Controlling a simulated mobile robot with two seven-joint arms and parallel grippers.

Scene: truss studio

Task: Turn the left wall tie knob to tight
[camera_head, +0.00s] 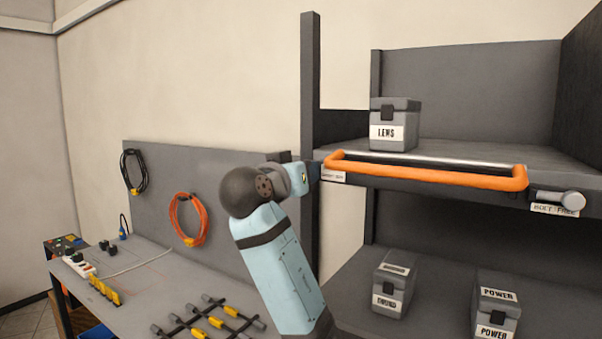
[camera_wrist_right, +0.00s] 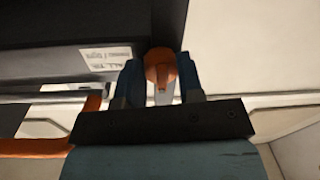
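The left wall tie knob (camera_wrist_right: 160,68) is orange and sits by the shelf's left end, beside a small white label that also shows in the head view (camera_head: 333,176). My right gripper (camera_wrist_right: 160,72) has its two blue fingers on either side of the knob, with no clear gap between fingers and knob. In the head view the gripper (camera_head: 312,172) is at the shelf's left front corner and the knob is hidden behind it. The knob's setting cannot be read. My left gripper is not in view.
An orange rail (camera_head: 430,175) runs along the shelf front, close to my right gripper. A grey knob (camera_head: 573,200) is at the shelf's right end. A LENS case (camera_head: 393,125) stands on the shelf; more cases are below. A workbench (camera_head: 150,290) with cables stands left.

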